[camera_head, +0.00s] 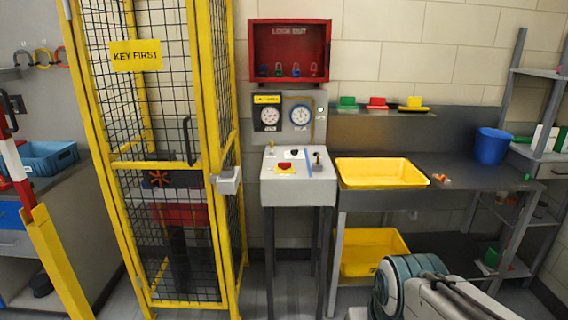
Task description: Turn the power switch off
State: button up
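A grey-white control console (299,190) stands on dark legs at the middle of the view. Its sloped top carries a red button on a yellow patch (285,168), a small dark control (294,153), a dark upright lever-like control (318,160) and a small brass-coloured piece (272,148). Which of these is the power switch, and its position, I cannot tell at this size. Part of my arm shows at the bottom right, apart from the console. My gripper is not visible.
A yellow mesh cage (216,110) with a "KEY FIRST" sign stands left of the console. A metal bench (462,168) with a yellow tray (428,181) and blue bucket (492,147) is on the right. A red lockout box (289,50) hangs above. Floor shows before the console.

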aim_at(284, 166)
jog(key=u, duration=0.05)
jog(key=i, duration=2.45)
